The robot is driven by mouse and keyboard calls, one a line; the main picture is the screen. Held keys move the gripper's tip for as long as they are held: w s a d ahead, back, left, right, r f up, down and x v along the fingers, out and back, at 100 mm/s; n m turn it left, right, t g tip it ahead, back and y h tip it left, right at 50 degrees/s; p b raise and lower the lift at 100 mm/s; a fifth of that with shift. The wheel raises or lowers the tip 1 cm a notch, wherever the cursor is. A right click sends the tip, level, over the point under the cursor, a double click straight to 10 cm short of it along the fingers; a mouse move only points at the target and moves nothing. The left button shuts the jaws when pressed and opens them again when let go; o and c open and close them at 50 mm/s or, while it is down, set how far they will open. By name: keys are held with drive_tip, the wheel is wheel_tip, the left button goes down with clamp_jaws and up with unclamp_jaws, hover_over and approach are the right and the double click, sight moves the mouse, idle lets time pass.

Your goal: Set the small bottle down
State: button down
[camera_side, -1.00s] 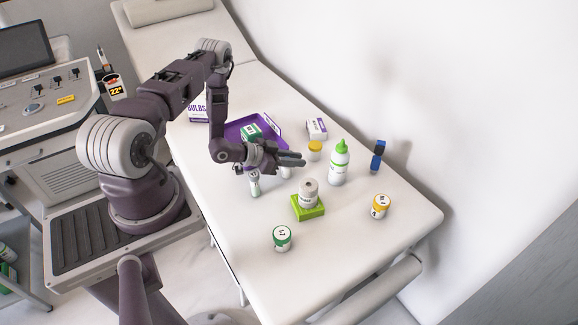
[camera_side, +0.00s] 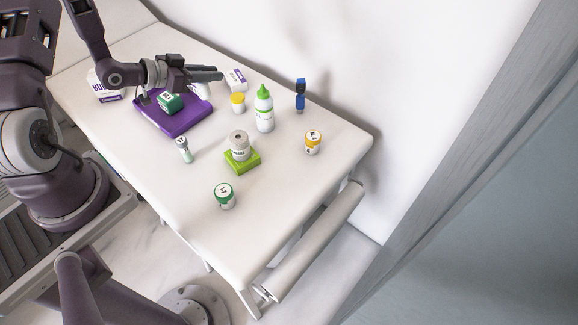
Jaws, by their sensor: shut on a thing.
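My gripper (camera_side: 207,75) is over the back right part of the purple tray (camera_side: 178,126). It is shut on a small white bottle (camera_side: 203,91), which shows only in part below the fingers. Whether that bottle touches the tray I cannot tell. A green box (camera_side: 170,103) lies in the tray, left of the held bottle. Another small pale bottle (camera_side: 184,151) with a greenish lower part stands on the table in front of the tray.
A white bottle (camera_side: 239,147) stands on a green block (camera_side: 243,162). The table's front is clear.

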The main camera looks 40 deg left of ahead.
drive_tip(key=w+d+m+g+h, duration=0.1)
drive_tip(key=w+d+m+h, duration=0.15)
drive_tip(key=d, duration=1.25)
drive_tip(key=w+d+m+g+h, duration=0.1)
drive_tip(key=d+m+h, duration=0.2)
drive_tip(key=d, duration=1.1)
drive_tip(key=shift+n, duration=0.25)
wheel_tip(320, 180, down, 15)
drive_tip(key=shift+r, duration=0.1)
drive_tip(key=shift+f, duration=0.2)
drive_tip(key=c, duration=1.3)
unclamp_jaws()
